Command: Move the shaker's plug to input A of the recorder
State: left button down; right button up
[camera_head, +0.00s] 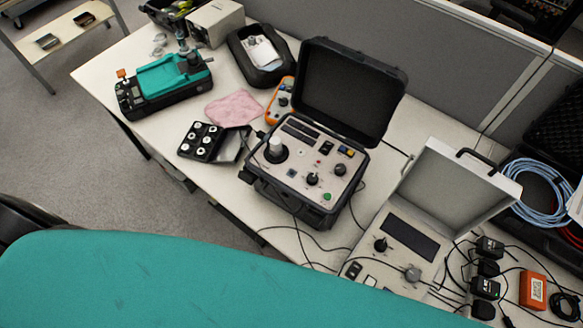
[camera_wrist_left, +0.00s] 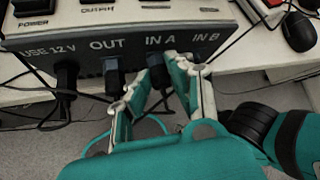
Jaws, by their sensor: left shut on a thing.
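In the left wrist view, the recorder's front face (camera_wrist_left: 100,52) carries the labels USE 12V, OUT, IN A and IN B. My left gripper (camera_wrist_left: 160,84) is shut on a dark plug (camera_wrist_left: 157,72) just below the IN A label. The plug is close against the face; its seating depth is hidden. Another dark plug (camera_wrist_left: 112,76) sits under OUT, and a black one (camera_wrist_left: 66,80) under USE 12V. In the head view, the recorder (camera_head: 385,268) stands open at the right, beside the black shaker case (camera_head: 290,203). My right gripper is out of view.
Black cables (camera_head: 300,240) run across the table between the two cases. Black adapters (camera_head: 486,288) and an orange box (camera_head: 532,290) lie right of the recorder. My teal arm covers the table's near edge in the head view. A pink cloth (camera_head: 234,107) lies further back.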

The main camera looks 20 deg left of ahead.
pick_arm(q)
jog(key=shift+d+r+m+t+y+p, duration=0.25)
jog(key=shift+m+t+y+p, duration=0.25)
jog(key=shift+y+p, duration=0.5)
dwell(0.5)
jog(key=shift+d+m+y+p, duration=0.15)
jog(key=shift+m+y+p, duration=0.15)
jog(key=shift+m+y, duration=0.25)
jog(key=shift+s+d+f+m+t+y, duration=0.15)
jog(key=shift+m+t+y, duration=0.15)
jog(key=shift+y, duration=0.45)
jog(key=shift+f+b, duration=0.15)
jog(key=shift+b, duration=0.15)
